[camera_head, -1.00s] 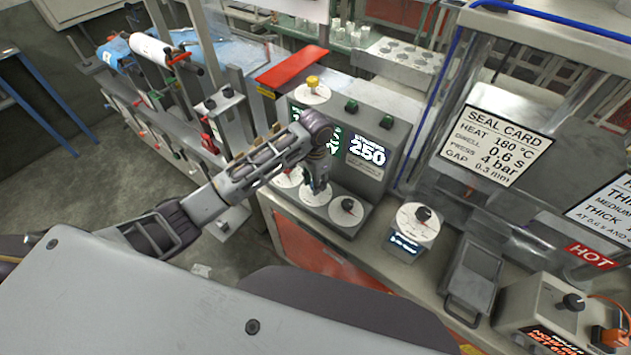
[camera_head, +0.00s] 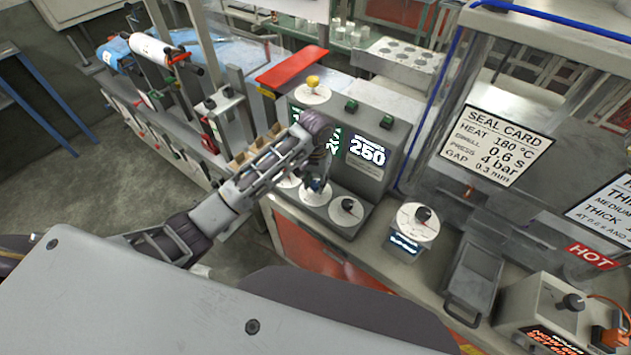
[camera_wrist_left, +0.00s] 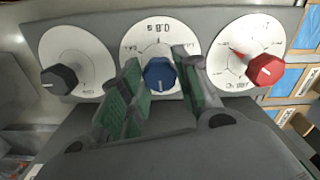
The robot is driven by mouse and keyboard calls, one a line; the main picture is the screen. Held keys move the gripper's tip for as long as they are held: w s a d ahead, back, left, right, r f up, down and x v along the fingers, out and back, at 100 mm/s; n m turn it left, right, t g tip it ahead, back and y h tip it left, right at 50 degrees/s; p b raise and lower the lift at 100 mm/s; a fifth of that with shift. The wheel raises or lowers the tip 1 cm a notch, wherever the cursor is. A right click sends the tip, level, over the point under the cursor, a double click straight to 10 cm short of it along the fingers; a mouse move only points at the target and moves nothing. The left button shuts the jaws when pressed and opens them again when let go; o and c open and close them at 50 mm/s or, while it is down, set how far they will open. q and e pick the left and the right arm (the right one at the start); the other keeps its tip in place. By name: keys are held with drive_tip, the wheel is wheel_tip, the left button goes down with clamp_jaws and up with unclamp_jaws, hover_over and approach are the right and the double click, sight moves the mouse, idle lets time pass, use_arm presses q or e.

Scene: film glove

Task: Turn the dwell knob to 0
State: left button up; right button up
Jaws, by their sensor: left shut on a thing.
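The dwell knob is a blue knob (camera_wrist_left: 159,73) on the middle white dial (camera_wrist_left: 140,45) in the left wrist view, where the dial's lettering appears upside down with a seconds marking. My left gripper (camera_wrist_left: 160,85) has its green-padded fingers on either side of this knob, shut on it. In the head view my left gripper (camera_head: 318,183) reaches down to the middle dial (camera_head: 316,197) and hides most of the knob. The display above it is partly covered by my wrist. My right gripper is not in view.
A black knob (camera_wrist_left: 59,79) and a red knob (camera_wrist_left: 264,68) flank the blue one closely. A seal card (camera_head: 497,146) lists dwell 0.6 s. A separate dial box (camera_head: 415,222) stands to the right.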

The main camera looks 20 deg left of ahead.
sight(315, 184)
use_arm(q)
drive_tip(key=o, duration=1)
drive_tip(key=shift+r, duration=0.1)
drive_tip(key=shift+r, duration=5.95)
